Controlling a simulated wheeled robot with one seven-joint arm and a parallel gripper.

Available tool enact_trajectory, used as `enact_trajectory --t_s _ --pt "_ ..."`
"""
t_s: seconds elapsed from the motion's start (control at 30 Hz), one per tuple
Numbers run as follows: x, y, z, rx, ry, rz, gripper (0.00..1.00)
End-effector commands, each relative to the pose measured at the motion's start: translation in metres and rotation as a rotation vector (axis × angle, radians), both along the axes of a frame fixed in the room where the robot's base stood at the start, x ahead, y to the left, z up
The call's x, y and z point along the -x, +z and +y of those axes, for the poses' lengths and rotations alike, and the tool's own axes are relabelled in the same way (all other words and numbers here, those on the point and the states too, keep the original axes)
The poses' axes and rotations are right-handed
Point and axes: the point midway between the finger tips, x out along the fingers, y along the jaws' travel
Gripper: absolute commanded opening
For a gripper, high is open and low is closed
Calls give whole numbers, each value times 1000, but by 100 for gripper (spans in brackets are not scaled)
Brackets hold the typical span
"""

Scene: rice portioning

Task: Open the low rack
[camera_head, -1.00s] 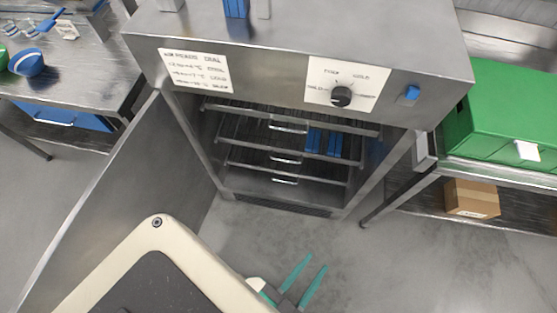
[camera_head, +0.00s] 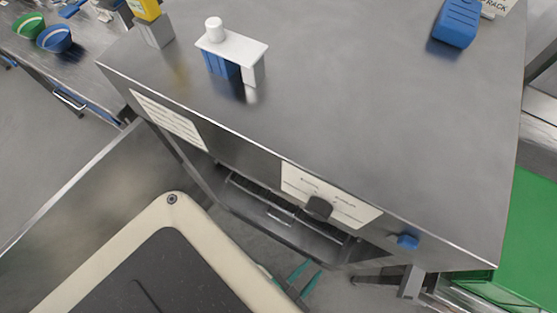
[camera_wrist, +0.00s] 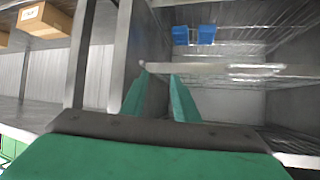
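The steel cabinet (camera_head: 350,110) stands open in front of me, its door (camera_head: 75,185) swung out to the left. One rack with a handle (camera_head: 278,215) shows in its opening in the head view; the cabinet top hides most of the inside. My gripper (camera_head: 312,267) is low in front of the opening, its teal fingers apart and empty. In the wrist view my gripper (camera_wrist: 159,76) points into the cabinet, left of a pale rack bar (camera_wrist: 225,69). I cannot tell which rack this is, or whether a finger touches it. Blue items (camera_wrist: 193,35) sit beyond the bar.
A dark knob (camera_head: 318,207) and blue button (camera_head: 407,242) stick out from the cabinet front. A white stand (camera_head: 231,47) and a blue object (camera_head: 456,22) are on top. A green box (camera_head: 530,235) is at right. A cardboard box (camera_wrist: 45,20) shows in the wrist view.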

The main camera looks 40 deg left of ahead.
Motion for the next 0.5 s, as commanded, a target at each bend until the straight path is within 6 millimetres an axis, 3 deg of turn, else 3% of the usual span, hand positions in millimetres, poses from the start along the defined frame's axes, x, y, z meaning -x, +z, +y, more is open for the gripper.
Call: enact_trajectory --t_s 0.03,0.2,0.4,0.5 --pt "1 -45 -4 -27 -21 79 28" --pt "17 -174 -7 -150 -69 348 28" --pt "34 -288 9 -351 -102 633 28" --pt "36 -327 23 -478 -104 755 28"
